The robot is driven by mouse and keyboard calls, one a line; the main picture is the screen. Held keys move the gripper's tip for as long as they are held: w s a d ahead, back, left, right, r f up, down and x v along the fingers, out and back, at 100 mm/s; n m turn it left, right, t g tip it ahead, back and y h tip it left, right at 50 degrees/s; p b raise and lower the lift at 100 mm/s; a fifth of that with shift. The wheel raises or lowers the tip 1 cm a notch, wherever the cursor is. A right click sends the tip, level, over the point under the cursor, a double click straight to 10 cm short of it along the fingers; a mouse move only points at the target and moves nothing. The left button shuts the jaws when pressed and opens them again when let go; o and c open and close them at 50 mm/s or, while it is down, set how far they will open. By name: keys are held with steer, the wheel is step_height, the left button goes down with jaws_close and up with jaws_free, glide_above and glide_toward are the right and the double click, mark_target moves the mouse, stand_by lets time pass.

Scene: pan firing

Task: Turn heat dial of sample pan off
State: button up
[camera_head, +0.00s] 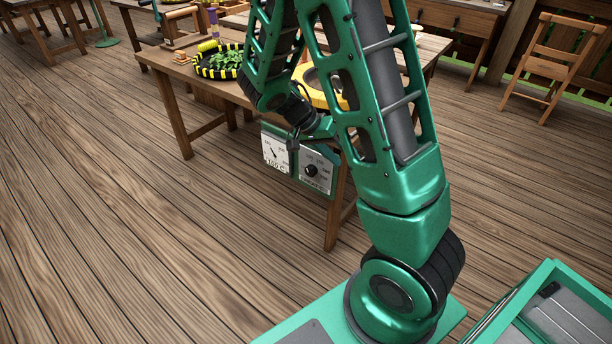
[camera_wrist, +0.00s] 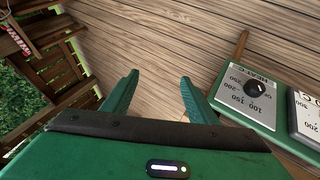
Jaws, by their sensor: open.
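The heat dial is a black knob (camera_wrist: 255,88) on a white face marked OFF and with numbers from 100 up. It is at the right of the wrist view. It also shows in the head view as a dark knob (camera_head: 311,171) on the green-framed panel at the table's front. Its exact setting is too small to tell. A white gauge (camera_head: 275,154) sits left of the dial, its edge also at the far right of the wrist view (camera_wrist: 308,112). My gripper (camera_wrist: 158,98) is open and empty, left of the dial and apart from it. The arm hides much of the panel's surroundings.
The panel hangs at the front of a wooden table (camera_head: 185,75). A black-and-yellow ring (camera_head: 232,74) with green pieces and a yellow ring (camera_head: 313,94), partly hidden by my arm, are on top. A wooden chair (camera_head: 553,65) stands far right. The floor in front is clear.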

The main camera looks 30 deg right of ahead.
steer(key=w+a+f+m+t+h, duration=0.1)
steer(key=w+a+f+h, duration=0.15)
steer(key=w+f, duration=0.2)
steer(key=w+a+f+t+h, duration=0.1)
steer(key=w+f+h, duration=0.3)
steer(key=f, duration=0.1)
steer(key=n+t+h, duration=0.1)
steer(key=t+h, duration=0.3)
steer(key=t, duration=0.4)
glide_toward(308, 173)
steer(key=x, duration=0.9)
steer(key=c, duration=1.1)
